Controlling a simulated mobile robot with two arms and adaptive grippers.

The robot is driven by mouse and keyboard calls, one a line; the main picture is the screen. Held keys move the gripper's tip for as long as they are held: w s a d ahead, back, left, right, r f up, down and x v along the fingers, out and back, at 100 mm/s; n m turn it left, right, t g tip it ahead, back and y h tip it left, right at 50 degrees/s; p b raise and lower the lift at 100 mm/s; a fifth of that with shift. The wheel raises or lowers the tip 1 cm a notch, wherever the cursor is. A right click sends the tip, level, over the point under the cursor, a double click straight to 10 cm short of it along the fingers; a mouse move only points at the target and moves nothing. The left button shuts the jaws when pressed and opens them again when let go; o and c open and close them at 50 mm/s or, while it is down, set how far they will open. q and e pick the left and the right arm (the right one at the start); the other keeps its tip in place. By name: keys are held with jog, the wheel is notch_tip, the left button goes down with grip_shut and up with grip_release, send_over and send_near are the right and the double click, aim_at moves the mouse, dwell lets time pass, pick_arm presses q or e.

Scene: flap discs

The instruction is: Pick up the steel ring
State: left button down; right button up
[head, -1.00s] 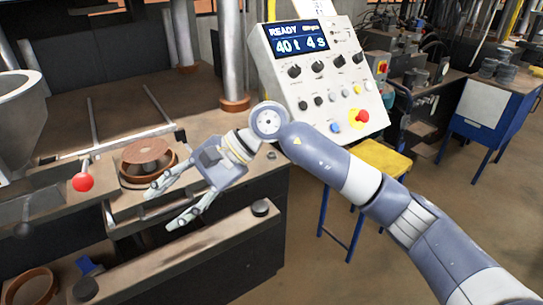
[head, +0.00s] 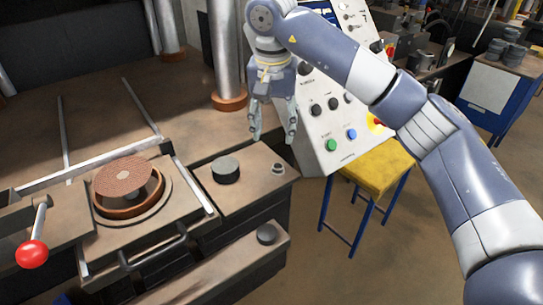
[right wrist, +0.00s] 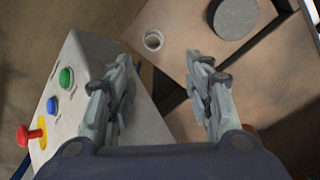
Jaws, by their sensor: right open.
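The steel ring (head: 278,168) is a small grey ring lying flat near the right edge of a brown metal plate. In the right wrist view the ring (right wrist: 153,40) shows its open centre, just beyond and between the fingertips. My right gripper (head: 274,138) points down, open and empty, with its fingertips above the ring in the head view. In the right wrist view the right gripper (right wrist: 159,62) has its two fingers apart with nothing between them. My left gripper is not in view.
A brown flap disc (head: 128,178) sits in a round mould at left.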

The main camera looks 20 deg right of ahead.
send_over(278, 166)
jog(key=f, duration=0.3)
jog(key=f+p, duration=0.1)
jog(key=shift+s+a+f, duration=0.25)
jog(key=shift+a+f, duration=0.1)
jog(key=shift+f, duration=0.3)
jog(key=f, duration=0.1)
jog(key=f+p, duration=0.2)
jog(key=f, duration=0.1)
jog(key=shift+d, duration=0.25)
jog(key=shift+f, duration=0.25)
jog(key=shift+w+f, duration=0.1)
jog(key=shift+f, duration=0.05)
jog(key=c, duration=0.7)
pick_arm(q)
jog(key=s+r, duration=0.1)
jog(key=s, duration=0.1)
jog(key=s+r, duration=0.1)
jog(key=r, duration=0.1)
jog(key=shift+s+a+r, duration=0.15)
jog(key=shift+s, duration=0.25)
pick_arm(e)
jog(key=shift+c, duration=0.7)
